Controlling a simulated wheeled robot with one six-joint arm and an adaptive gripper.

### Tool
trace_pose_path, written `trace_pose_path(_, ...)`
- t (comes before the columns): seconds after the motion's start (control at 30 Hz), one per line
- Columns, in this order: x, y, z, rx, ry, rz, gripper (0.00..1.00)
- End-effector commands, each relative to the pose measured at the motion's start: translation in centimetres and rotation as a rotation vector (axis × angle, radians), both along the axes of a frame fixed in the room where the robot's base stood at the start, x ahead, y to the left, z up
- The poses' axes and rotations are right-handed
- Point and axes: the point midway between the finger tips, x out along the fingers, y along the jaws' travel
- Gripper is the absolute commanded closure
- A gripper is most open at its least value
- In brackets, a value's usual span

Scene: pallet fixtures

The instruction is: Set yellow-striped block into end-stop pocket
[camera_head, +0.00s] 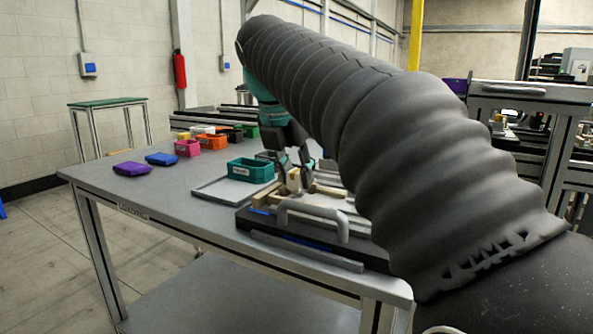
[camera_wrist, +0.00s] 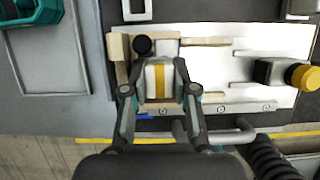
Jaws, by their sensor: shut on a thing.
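The yellow-striped block (camera_wrist: 159,80) is pale with a yellow band down its middle. My gripper (camera_wrist: 158,90) is shut on it, one finger at each side. In the head view the block (camera_head: 294,179) shows small between the fingertips of my gripper (camera_head: 293,177), low over the fixture (camera_head: 264,217). In the wrist view the block is over the left end of the white fixture plate (camera_wrist: 232,68), beside tan stop pieces (camera_wrist: 118,48) that seem to form the end-stop pocket. I cannot tell whether the block touches the plate.
A black round knob (camera_wrist: 143,45) stands just beyond the block. A black part with a yellow cap (camera_wrist: 301,77) is at the right of the plate. A grey handle (camera_head: 314,214) edges the fixture. A teal bin (camera_head: 251,171) on a tray and several coloured bins are left.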

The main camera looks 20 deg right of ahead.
Motion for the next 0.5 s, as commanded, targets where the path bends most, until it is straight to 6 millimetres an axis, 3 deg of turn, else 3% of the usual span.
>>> trace_pose_path(0.03, -0.01, 0.00, -0.20, 0.000, 0.000, 0.000, 1.00)
trace_pose_path(0.07, -0.01, -0.01, -0.18, 0.000, 0.000, 0.000, 0.70)
trace_pose_path(0.17, 0.00, 0.00, -0.12, 0.000, 0.000, 0.000, 0.45)
trace_pose_path(0.5, -0.02, 0.05, 0.00, 0.001, -0.001, 0.000, 0.43)
